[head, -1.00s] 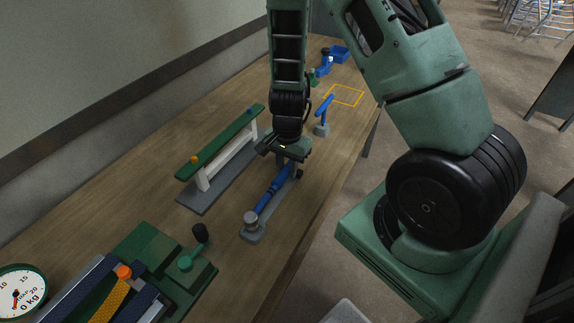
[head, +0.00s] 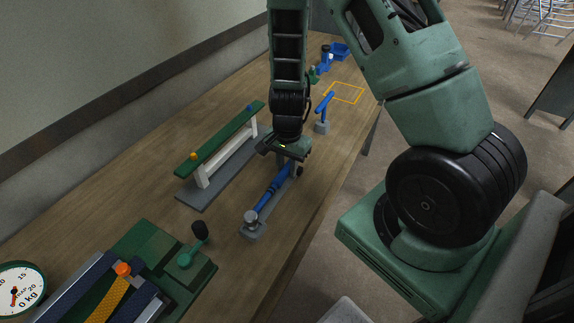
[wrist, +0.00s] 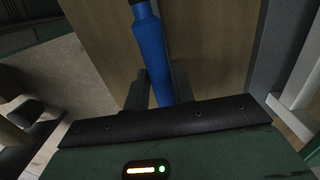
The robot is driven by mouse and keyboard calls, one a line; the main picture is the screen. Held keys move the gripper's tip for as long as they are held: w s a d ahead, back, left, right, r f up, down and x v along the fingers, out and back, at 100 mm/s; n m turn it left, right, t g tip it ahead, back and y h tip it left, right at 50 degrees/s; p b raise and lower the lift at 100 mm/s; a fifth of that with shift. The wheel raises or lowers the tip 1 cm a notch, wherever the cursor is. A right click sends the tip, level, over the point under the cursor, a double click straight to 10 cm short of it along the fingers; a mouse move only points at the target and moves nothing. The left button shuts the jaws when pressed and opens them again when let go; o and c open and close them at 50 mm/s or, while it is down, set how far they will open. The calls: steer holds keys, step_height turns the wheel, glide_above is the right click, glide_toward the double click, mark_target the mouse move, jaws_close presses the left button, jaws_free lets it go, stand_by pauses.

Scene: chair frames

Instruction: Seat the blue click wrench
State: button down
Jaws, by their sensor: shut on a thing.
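The blue click wrench (head: 273,190) lies along a grey stand (head: 250,232) on the bench, its round metal head at the near end over the stand's near block. My gripper (head: 285,160) points down and is shut on the wrench's far handle part. In the wrist view the blue handle (wrist: 152,50) runs up and away from between my fingers (wrist: 152,92). The fingertips are partly hidden by the gripper body. I cannot tell how deep the wrench sits in the stand.
A green-topped rail on white posts (head: 222,145) stands left of the wrench. A green fixture with a lever (head: 190,255) and a dial scale (head: 18,290) are nearer.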

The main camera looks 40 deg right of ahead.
steer(key=shift+f, duration=0.2)
steer(key=shift+f+b, duration=0.7)
steer(key=shift+b, duration=0.05)
steer(key=c, duration=1.1)
jaws_free()
step_height(320, 180, up, 17)
steer(key=p, duration=0.3)
steer(key=shift+d+r, duration=0.2)
steer(key=shift+d, duration=0.05)
